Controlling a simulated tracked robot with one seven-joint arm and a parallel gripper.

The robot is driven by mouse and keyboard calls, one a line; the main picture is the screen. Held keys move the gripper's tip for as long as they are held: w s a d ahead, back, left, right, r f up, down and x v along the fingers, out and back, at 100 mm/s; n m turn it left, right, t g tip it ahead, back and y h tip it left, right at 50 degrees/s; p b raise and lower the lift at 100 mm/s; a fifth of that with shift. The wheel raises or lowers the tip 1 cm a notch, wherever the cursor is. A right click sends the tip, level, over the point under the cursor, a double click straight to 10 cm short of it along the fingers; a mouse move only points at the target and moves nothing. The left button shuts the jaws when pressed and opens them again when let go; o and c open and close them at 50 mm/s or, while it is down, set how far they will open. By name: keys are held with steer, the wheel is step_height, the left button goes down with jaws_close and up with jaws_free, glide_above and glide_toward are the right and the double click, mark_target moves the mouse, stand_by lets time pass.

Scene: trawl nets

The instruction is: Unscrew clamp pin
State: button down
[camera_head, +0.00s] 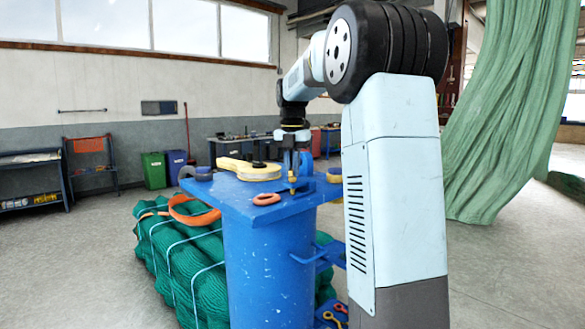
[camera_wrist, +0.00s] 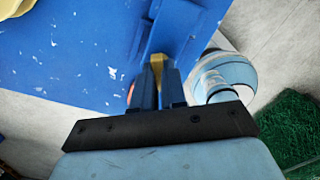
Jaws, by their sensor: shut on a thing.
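The clamp pin (camera_wrist: 157,62) is a yellow, brass-coloured piece between my fingertips in the wrist view. My gripper (camera_wrist: 158,84) is shut on it, pointing down in the head view (camera_head: 293,172). The pin's lower end (camera_head: 292,187) shows just under the fingers in the head view. A blue clamp bracket (camera_wrist: 178,32) stands right beside the pin, at the edge of the blue post's top plate (camera_head: 232,192). My fingers hide most of the pin, and its thread cannot be seen.
An orange strap (camera_head: 192,213) and green netting (camera_head: 180,265) are beside the post. Green net (camera_head: 505,110) hangs at the right; open floor lies at the left.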

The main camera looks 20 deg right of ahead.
steer(key=shift+f, duration=0.2)
steer(key=c, duration=1.2)
jaws_free()
steer(key=shift+r, duration=0.15)
step_height(320, 180, up, 14)
steer(key=shift+f, duration=0.1)
steer(key=s+a+f+m+t, duration=0.25)
steer(key=s+a+m, duration=0.25)
steer(key=s+m, duration=0.25)
steer(key=s+a+f+m+t, duration=0.1)
steer(key=s+a+f+m, duration=0.3)
steer(key=s+m, duration=0.4)
steer(key=s+a+f+m, duration=0.1)
steer(key=s+f+m, duration=0.3)
steer(key=s+f, duration=0.1)
steer(key=s+a+f+m+t, duration=0.1)
steer(key=s+f+m, duration=0.3)
steer(key=s+f, duration=0.1)
steer(key=s+a+f+m+t, duration=0.1)
steer(key=s+f+m, duration=0.3)
steer(key=s+f, duration=0.1)
steer(key=shift+s+a+f, duration=0.1)
steer(key=shift+s+f, duration=0.05)
steer(key=shift+s, duration=0.65)
